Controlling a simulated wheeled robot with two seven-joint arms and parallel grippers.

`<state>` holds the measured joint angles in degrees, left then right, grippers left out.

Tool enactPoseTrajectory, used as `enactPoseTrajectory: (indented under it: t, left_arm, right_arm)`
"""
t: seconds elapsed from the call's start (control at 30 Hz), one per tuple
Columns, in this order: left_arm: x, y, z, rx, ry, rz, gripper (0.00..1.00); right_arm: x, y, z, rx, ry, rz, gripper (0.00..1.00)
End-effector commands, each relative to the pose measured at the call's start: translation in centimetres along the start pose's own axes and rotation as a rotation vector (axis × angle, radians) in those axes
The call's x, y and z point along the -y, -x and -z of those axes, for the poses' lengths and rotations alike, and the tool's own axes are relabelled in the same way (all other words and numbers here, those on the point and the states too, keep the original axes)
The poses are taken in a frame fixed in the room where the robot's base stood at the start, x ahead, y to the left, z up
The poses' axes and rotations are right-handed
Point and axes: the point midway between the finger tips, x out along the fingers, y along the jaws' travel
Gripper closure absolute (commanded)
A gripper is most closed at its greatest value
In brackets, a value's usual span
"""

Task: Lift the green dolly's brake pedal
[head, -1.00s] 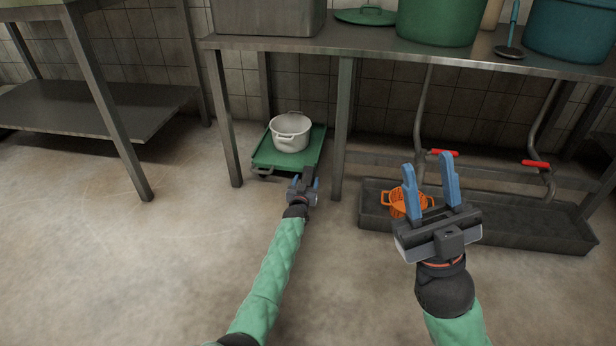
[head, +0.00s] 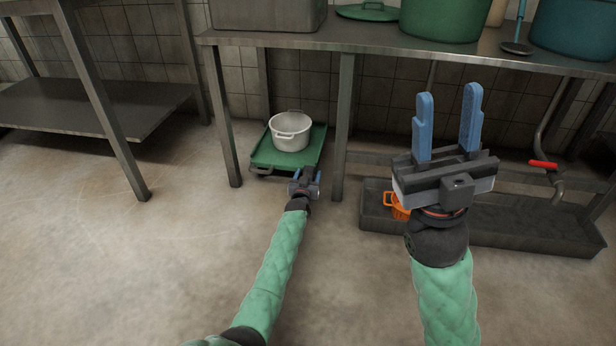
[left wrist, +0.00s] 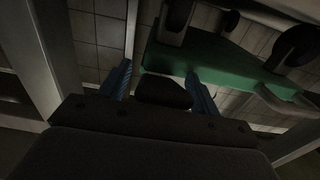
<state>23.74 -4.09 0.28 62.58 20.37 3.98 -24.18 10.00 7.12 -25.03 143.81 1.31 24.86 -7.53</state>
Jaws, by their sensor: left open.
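The green dolly (head: 262,155) stands on the floor under the steel table, with a white pot (head: 290,131) on it. My left gripper (head: 305,175) is low at the dolly's front right corner, jaws open. In the left wrist view, the dolly's green deck (left wrist: 205,58) and dark casters are close. A dark block that looks like the brake pedal (left wrist: 163,92) lies between my left fingers; whether they touch it I cannot tell. In the head view the gripper mostly hides it. My right gripper (head: 447,122) is raised at the right, open and empty.
A table leg (head: 344,130) stands just right of the dolly, another at its left. A dark floor trough (head: 530,228) with an orange basket (head: 398,205) lies at the right, partly behind my right arm. The floor at left is clear.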

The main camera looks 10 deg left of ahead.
Motion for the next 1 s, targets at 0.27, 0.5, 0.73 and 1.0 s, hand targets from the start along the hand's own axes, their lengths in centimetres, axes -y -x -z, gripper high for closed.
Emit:
enactPoseTrajectory:
  t: [0.27, 0.5, 0.73, 1.0]
  left_arm:
    - [0.0, 0.0, 0.0, 0.000, 0.000, 0.000, 0.67]
    - [0.0, 0.0, 0.0, 0.000, 0.000, 0.000, 1.00]
    - [0.1, 0.0, 0.1, 0.005, -0.001, 0.000, 1.00]
    - [0.7, 0.0, 0.3, 0.025, -0.001, 0.000, 1.00]
  right_arm:
    - [0.1, 0.4, -0.1, 0.009, -0.001, 0.003, 0.64]
    - [0.1, 0.3, -0.1, 0.009, -0.001, 0.003, 0.64]
    - [0.0, 0.2, -0.1, 0.015, -0.008, 0.003, 0.64]
    - [0.1, 4.5, -1.3, 0.155, -0.036, 0.043, 0.64]
